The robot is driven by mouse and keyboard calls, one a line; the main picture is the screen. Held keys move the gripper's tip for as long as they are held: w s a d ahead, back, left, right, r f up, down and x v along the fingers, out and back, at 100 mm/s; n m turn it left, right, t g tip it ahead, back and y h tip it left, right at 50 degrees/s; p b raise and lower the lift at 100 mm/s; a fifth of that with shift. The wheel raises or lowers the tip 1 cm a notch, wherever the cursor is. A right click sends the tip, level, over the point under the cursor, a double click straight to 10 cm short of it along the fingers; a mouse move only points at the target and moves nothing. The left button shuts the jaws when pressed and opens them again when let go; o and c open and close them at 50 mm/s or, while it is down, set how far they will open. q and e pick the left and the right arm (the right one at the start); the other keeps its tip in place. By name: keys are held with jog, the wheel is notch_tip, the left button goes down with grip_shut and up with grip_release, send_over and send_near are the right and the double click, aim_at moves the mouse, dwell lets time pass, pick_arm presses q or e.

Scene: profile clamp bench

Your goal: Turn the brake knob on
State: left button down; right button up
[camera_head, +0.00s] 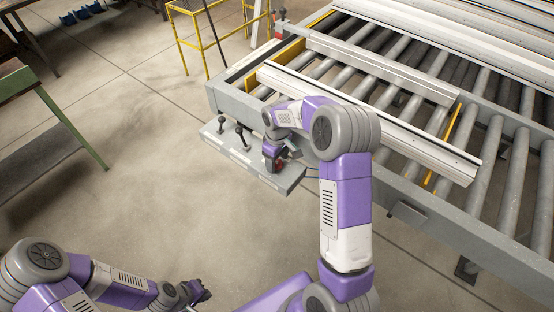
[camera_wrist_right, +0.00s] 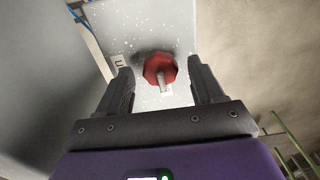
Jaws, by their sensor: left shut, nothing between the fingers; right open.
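The red brake knob (camera_wrist_right: 160,70) stands on a grey panel in the right wrist view, with a pale bar across its middle. My right gripper (camera_wrist_right: 160,84) is open, with one finger on each side of the knob and a gap on both sides. In the head view the right gripper (camera_head: 274,158) is over the control box (camera_head: 240,158) at the bench's near left corner, and a bit of red shows beside it. The knob is mostly hidden there by the gripper. My left gripper (camera_head: 203,293) is shut and empty, low at the bottom left, away from the box.
Two black-knobbed levers (camera_head: 242,134) stand on the control box left of the right gripper. The roller bench (camera_head: 400,205) with pale profiles (camera_head: 385,130) lies behind my right arm. A green-legged table (camera_head: 70,125) stands at the left. Open floor lies between.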

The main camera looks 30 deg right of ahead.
jog(key=c, duration=1.1)
jog(key=shift+o, duration=0.2)
jog(key=shift+m, duration=0.3)
jog(key=m, duration=0.3)
jog(key=shift+m, duration=0.3)
jog(key=m, duration=0.4)
jog(key=shift+m, duration=0.3)
jog(key=m+p, duration=0.1)
jog(key=m, duration=0.3)
jog(key=shift+m+p, duration=0.95)
jog(key=shift+m, duration=1.55)
